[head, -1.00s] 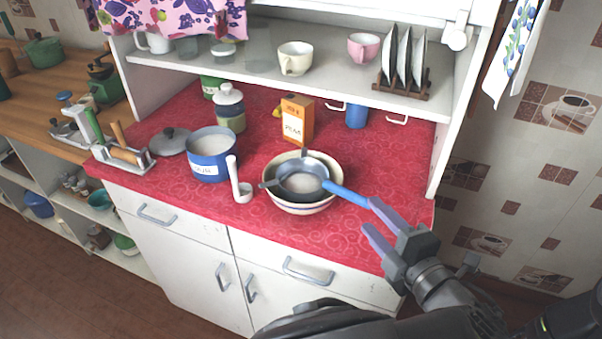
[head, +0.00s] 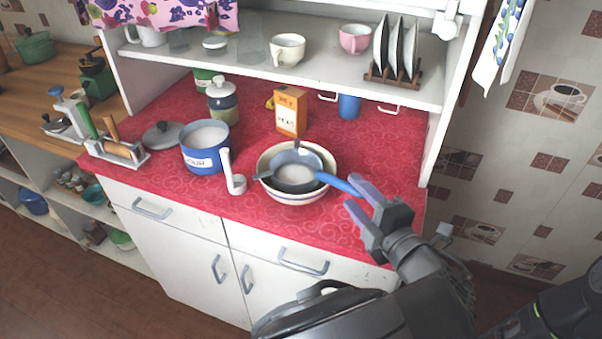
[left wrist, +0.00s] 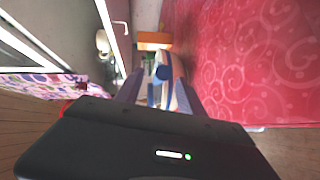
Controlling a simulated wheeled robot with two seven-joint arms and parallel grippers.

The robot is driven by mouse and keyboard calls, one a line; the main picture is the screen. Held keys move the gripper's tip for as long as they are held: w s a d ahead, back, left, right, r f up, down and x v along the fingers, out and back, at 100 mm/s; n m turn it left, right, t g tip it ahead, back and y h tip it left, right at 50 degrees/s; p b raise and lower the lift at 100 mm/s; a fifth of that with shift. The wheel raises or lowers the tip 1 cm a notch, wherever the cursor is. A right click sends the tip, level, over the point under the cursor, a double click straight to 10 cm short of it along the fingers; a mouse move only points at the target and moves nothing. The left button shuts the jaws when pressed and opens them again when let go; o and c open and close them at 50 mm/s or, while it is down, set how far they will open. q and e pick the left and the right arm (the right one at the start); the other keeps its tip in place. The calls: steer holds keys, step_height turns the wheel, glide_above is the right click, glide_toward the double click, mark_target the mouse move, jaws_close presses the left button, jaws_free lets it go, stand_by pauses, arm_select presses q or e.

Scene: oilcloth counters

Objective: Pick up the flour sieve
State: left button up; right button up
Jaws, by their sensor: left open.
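The flour sieve (head: 296,174) has a grey mesh basin and a blue handle (head: 338,184). It rests across a cream bowl (head: 293,199) on the red counter, its handle pointing right and toward me. My left gripper (head: 354,194) is open, with its fingertips at the handle's free end. In the left wrist view the blue handle end (left wrist: 163,73) shows between the two fingers of the gripper (left wrist: 160,90), beyond the palm. I cannot tell whether either finger touches it. My right gripper is not in view.
The red counter (head: 385,150) is clear on the right.

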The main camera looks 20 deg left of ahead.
mark_target(319, 179)
arm_select(q)
steer(key=shift+x, duration=1.55)
jaws_close()
